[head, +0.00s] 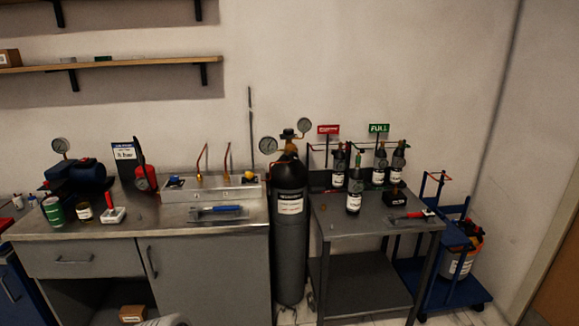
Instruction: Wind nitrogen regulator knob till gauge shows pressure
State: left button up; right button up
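A tall dark gas cylinder (290,235) with a white label stands upright between the bench and a metal table. I take it for the nitrogen cylinder; the label is too small to read. Its brass regulator (289,146) sits on top, with a dark knob-like part (288,134) above. Two round gauges flank it: a left gauge (268,145) and a higher right gauge (304,126). Their needles are too small to read. Neither of my grippers can be made out. A pale rounded part at the bottom edge may be my own arm.
A grey bench (200,226) at left holds a fixture with taps (212,188), a card (124,153) and tools. The metal table (330,222) holds several small bottles beneath red and green signs. A blue trolley (450,290) stands right. Floor shows between the table legs.

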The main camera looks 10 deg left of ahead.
aim_at(293, 156)
jog(key=z, duration=0.85)
jog(key=i, duration=1.3)
jog(key=u, duration=0.1)
